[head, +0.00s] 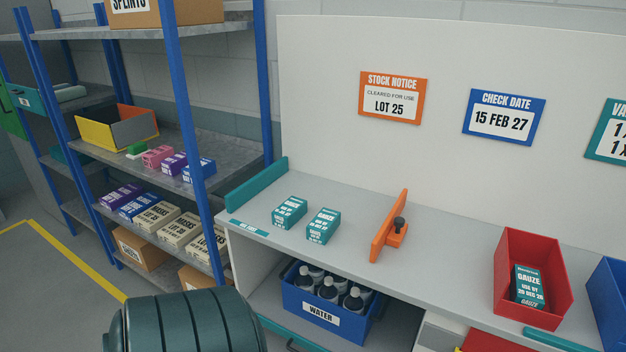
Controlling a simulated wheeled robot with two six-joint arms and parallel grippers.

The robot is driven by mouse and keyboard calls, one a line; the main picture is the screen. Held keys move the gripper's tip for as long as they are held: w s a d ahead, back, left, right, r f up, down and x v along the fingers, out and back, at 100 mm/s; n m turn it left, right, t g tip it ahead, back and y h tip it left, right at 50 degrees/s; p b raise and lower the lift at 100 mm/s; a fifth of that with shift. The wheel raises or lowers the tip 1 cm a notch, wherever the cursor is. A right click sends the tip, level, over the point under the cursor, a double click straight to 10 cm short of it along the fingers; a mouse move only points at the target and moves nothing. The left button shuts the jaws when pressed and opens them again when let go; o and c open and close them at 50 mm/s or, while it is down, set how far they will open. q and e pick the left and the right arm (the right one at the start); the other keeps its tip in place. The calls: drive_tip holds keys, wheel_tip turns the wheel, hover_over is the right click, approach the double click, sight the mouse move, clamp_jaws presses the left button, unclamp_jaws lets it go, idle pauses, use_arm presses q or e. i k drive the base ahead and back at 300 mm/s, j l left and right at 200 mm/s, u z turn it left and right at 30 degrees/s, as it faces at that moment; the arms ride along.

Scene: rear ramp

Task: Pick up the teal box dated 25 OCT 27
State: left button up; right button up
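Two small teal gauze boxes stand on the left part of the grey bench top (370,222): a left one (290,212) and a right one (323,226), a short gap apart. Their small print is too fine to read, so I cannot tell which is dated 25 OCT 27. A third teal gauze box (528,283) lies in the red bin (504,262) at the right; its label seems to read use by 20 DEC 26. Neither of my grippers is in view.
An orange upright divider (384,232) with a black knob stands right of the two boxes. A teal ledge (256,188) edges the bench's left end. A blue water crate (302,299) sits below. A dark green ribbed drum-like object (185,324) stands in front. Shelving (225,148) is at left.

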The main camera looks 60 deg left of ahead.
sight(320, 230)
drive_tip(key=u, duration=1.55)
drive_tip(key=j, duration=0.05)
